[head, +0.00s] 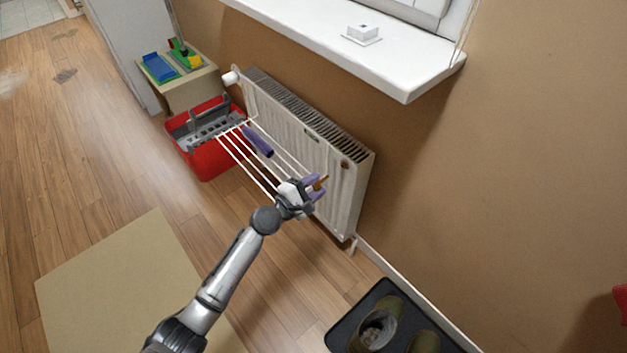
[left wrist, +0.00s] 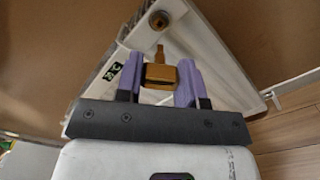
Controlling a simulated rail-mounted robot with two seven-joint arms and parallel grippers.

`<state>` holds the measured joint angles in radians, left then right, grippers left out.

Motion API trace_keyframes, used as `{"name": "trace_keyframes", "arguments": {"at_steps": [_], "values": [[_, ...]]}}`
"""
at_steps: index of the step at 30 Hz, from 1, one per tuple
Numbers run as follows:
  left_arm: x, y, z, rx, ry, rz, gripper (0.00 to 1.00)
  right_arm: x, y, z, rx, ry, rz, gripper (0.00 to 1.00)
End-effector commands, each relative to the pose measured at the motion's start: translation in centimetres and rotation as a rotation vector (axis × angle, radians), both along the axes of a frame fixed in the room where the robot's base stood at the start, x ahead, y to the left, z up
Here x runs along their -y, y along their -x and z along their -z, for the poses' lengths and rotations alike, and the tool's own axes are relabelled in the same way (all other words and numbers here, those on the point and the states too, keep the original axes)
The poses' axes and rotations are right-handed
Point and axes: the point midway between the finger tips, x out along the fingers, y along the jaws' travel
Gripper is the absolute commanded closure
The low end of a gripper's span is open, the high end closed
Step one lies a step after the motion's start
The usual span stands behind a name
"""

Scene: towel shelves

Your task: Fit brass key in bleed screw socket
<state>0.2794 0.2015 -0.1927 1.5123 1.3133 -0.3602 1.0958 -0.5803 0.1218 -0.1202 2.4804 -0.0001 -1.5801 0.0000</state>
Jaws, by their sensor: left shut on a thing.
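The brass key (head: 321,183) is held between the purple fingertips of my left gripper (head: 315,187). In the left wrist view the key (left wrist: 160,74) sits crosswise between the fingers of the left gripper (left wrist: 160,82), its narrow tip pointing away from me. The bleed screw socket (left wrist: 159,20) is a round brass fitting at the radiator's end, beyond the key tip with a gap between them. In the head view the socket (head: 345,165) shows near the radiator's upper right corner, up and right of the key. My right gripper is not in view.
The white radiator (head: 300,140) stands against the brown wall, with a wire rack (head: 240,160) in front carrying a purple roll (head: 258,141). A windowsill (head: 400,75) juts out above. A red toolbox (head: 205,160) is at left; a dark boot tray (head: 345,332) lies below right.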

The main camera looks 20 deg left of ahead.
Motion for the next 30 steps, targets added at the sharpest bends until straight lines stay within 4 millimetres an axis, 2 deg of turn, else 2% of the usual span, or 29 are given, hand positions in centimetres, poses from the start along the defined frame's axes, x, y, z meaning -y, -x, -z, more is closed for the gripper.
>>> {"name": "trace_keyframes", "arguments": {"at_steps": [1, 3, 14, 15, 23, 30], "values": [[0.1, -0.1, -0.5, -0.035, 0.065, -0.001, 0.87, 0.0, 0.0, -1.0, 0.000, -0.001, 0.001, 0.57], [0.1, -0.1, -0.4, -0.083, 0.151, 0.000, 0.87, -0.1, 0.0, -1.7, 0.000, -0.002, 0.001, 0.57], [0.2, -0.5, -0.3, -0.256, 0.475, -0.001, 0.87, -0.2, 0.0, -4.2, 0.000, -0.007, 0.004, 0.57], [0.2, -0.5, 0.4, -0.227, 0.424, 0.000, 0.87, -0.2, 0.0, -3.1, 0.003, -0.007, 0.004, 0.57], [0.3, -0.7, 0.4, -0.088, 0.165, 0.002, 0.87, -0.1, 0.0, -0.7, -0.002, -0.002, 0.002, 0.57], [0.5, -1.0, 0.5, 0.079, -0.146, 0.002, 0.87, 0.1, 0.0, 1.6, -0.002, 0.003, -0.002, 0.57]]}}
